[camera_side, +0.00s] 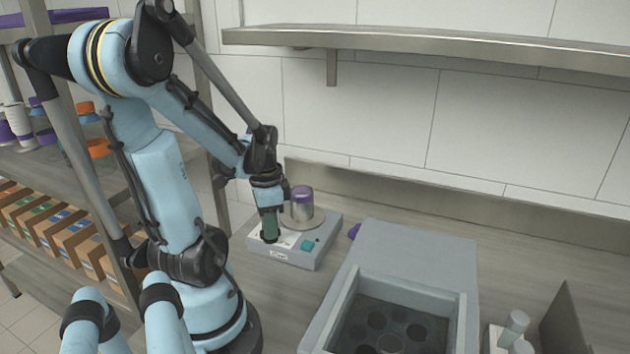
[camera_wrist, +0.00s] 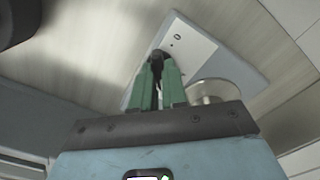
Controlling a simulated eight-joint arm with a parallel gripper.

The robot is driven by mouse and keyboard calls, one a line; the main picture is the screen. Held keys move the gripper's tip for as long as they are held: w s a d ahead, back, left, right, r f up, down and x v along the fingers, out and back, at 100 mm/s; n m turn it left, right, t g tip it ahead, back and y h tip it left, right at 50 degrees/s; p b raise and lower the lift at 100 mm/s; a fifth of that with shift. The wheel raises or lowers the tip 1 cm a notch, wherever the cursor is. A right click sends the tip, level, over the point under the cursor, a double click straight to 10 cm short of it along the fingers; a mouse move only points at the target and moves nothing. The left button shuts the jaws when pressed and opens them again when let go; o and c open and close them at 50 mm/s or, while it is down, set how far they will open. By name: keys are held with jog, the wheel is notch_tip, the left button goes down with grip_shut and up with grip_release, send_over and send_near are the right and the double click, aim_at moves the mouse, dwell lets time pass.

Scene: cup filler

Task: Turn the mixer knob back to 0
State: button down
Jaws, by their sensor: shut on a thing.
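The mixer (camera_side: 317,245) stands on the bench, a grey box with a white front panel and a teal button (camera_side: 307,245). A steel cup with a purple lid (camera_side: 301,203) stands on the mixer's round plate. My gripper (camera_side: 270,238) points down at the panel's left part, with its green fingers shut on the black mixer knob (camera_wrist: 158,56). The wrist view shows the fingers (camera_wrist: 159,75) closed around the knob, and the mixer's panel (camera_wrist: 187,45) beyond them. The fingers hide most of the knob, so its setting cannot be read.
A grey box with a dark recessed well of round holes (camera_side: 405,290) stands to the right of the mixer. White bottles (camera_side: 515,325) are at the lower right. A shelf (camera_side: 430,50) runs along the wall above. Racks with jars and cartons (camera_side: 60,225) are at the left.

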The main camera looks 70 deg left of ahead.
jog(key=n, duration=1.3)
jog(key=shift+n, duration=0.4)
jog(key=n, duration=1.3)
jog(key=shift+n, duration=0.4)
jog(key=c, duration=1.2)
grip_release()
jog(key=shift+o, duration=0.2)
jog(key=shift+r, duration=0.2)
